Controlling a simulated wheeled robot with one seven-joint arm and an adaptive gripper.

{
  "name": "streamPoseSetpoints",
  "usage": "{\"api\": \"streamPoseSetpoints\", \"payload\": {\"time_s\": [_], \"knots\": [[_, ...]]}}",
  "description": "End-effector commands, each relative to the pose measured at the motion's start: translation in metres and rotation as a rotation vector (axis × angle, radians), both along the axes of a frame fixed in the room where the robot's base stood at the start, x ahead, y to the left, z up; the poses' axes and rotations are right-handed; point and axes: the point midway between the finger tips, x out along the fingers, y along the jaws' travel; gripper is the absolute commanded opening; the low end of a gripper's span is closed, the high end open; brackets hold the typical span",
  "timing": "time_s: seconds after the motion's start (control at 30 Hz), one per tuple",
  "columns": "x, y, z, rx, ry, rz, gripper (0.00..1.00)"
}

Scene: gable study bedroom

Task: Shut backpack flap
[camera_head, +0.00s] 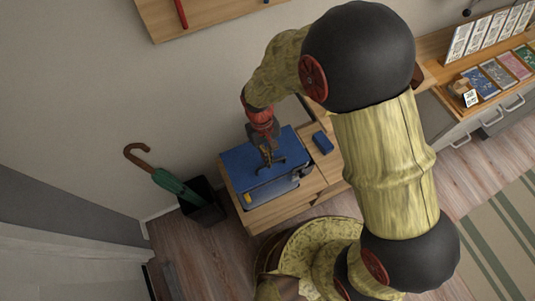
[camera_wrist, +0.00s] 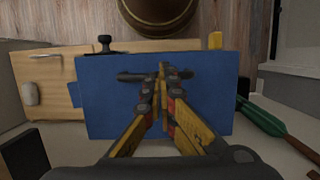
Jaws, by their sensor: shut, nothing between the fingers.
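The backpack's flap (camera_head: 243,165) is a broad flat blue panel on top of a wooden cabinet. Part of a grey-blue body (camera_head: 272,191) shows below its front edge. In the wrist view the blue flap (camera_wrist: 105,100) fills the middle as a nearly flat rectangle. My gripper (camera_head: 270,160) is over the flap, its fingers pointing down at it. In the wrist view my gripper (camera_wrist: 162,72) is shut and empty, with its fingertips over the flap's middle. I cannot tell whether they touch it. Most of the bag's inside and its fastening are hidden.
A small blue box (camera_head: 322,142) lies on the cabinet (camera_head: 272,213) beside the bag. A green umbrella (camera_head: 178,187) stands in a black bin (camera_head: 207,209) at left. The wall is close behind. A desk (camera_head: 445,75) with cards is at upper right.

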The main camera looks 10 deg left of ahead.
Motion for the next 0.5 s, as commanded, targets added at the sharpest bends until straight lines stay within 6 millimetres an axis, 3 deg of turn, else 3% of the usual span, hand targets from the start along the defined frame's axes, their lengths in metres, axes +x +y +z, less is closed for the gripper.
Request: {"api": "streamPoseSetpoints", "payload": {"time_s": [0.3, 0.5], "knots": [[-0.008, -0.005, -0.008, -0.01, 0.017, 0.0, 0.0], [-0.003, -0.005, 0.009, -0.01, 0.016, -0.001, 0.0]]}}
